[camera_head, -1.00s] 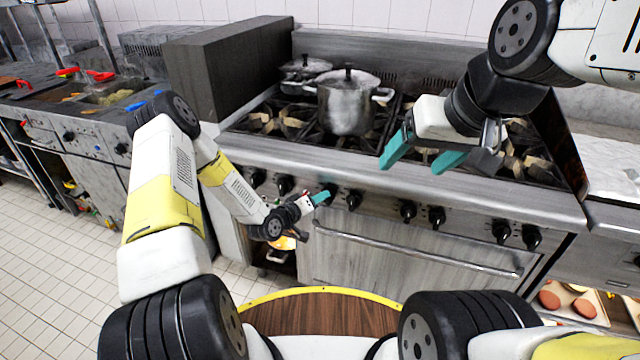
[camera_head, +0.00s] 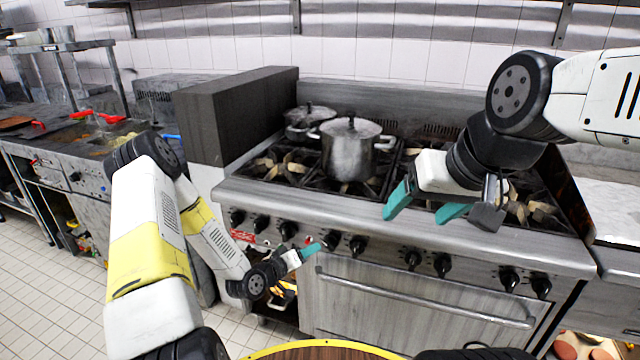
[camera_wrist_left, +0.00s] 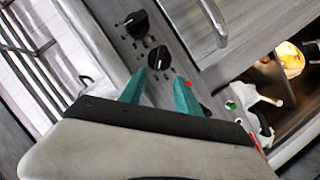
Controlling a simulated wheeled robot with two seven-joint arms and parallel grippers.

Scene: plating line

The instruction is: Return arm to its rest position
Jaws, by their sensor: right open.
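My left gripper (camera_head: 308,252) is in front of the stove's knob panel, just left of a black knob (camera_head: 330,240). In the left wrist view my left gripper (camera_wrist_left: 158,92) has its two teal fingers apart with nothing between them, and a knob (camera_wrist_left: 159,58) shows just beyond the tips. My right gripper (camera_head: 424,206) is open and empty in front of the right part of the stove top, its teal fingers spread.
A lidded pot (camera_head: 350,152) and a smaller pot (camera_head: 308,122) stand on the stove (camera_head: 420,215) burners. The oven door handle (camera_head: 420,296) runs below the knobs. An open compartment (camera_head: 284,300) lies below my left gripper. A dark upright panel (camera_head: 238,112) borders the stove's left side.

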